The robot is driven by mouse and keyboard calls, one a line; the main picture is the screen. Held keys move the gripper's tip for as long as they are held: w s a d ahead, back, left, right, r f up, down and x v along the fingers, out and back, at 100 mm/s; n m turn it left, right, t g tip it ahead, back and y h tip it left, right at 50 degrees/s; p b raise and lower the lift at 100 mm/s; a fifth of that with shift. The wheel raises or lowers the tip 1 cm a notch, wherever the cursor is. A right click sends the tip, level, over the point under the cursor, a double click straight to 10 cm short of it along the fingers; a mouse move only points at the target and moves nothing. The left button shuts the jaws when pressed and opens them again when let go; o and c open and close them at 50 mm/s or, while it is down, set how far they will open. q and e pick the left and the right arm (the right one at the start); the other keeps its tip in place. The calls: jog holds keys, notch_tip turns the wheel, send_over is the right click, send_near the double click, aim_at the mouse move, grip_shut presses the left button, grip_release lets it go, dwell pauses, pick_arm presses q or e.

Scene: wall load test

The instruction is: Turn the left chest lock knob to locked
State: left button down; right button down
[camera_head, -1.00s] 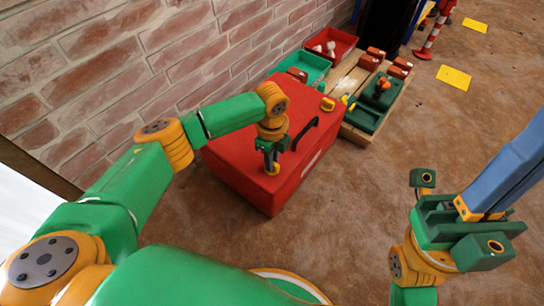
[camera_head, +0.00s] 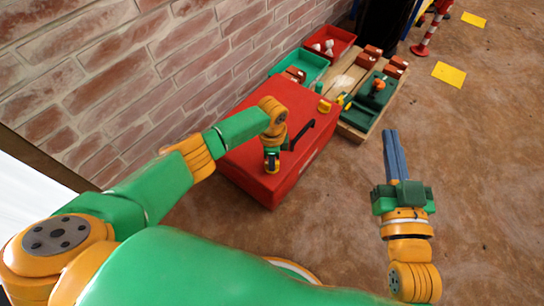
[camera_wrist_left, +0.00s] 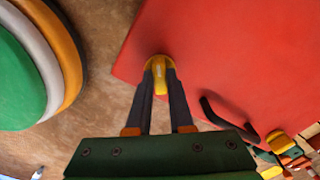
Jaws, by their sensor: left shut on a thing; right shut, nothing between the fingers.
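The red chest (camera_head: 240,172) stands on the floor by the brick wall, and its lid also fills the upper right of the left wrist view (camera_wrist_left: 230,50). My left gripper (camera_head: 271,166) is at the chest's near corner. In the left wrist view its two dark fingers are shut on the yellow left lock knob (camera_wrist_left: 158,76), which lies lengthwise between them. The head view mostly hides this knob behind the gripper. A second yellow knob (camera_head: 324,106) sits at the lid's far end. My right gripper (camera_head: 390,134) is shut and empty, over bare floor right of the chest.
A black handle (camera_head: 301,137) rises from the lid between the knobs. Behind the chest are a green bin (camera_head: 313,66), a red bin (camera_head: 340,39) and a wooden board (camera_head: 349,129) with green fixtures. Yellow floor patches (camera_head: 450,75) lie farther off.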

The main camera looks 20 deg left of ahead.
pick_arm(q)
jog(key=n+p, duration=0.1)
jog(key=n, duration=0.2)
jog(key=shift+s+r+p, duration=0.1)
jog(key=shift+p, duration=0.2)
pick_arm(e)
jog(key=s+d+f+g+h, duration=0.25)
jog(key=f+g, duration=0.35)
jog(key=f, duration=0.4)
pick_arm(q)
jog(key=n, duration=0.2)
jog(key=shift+n+p, duration=0.4)
jog(key=n, duration=0.3)
jog(key=shift+n+p, duration=0.3)
jog(key=shift+p, duration=0.05)
jog(key=shift+n, duration=0.7)
pick_arm(e)
jog(key=s+d+f+m+g+h, duration=0.1)
jog(key=s+d+f+g, duration=0.2)
jog(key=s+f+g, duration=0.5)
jog(key=shift+s+f, duration=0.25)
jog(key=shift+s, duration=1.8)
jog(key=shift+a, duration=0.1)
pick_arm(q)
jog(key=c, duration=0.8)
grip_release()
pick_arm(e)
jog(key=shift+r, duration=0.1)
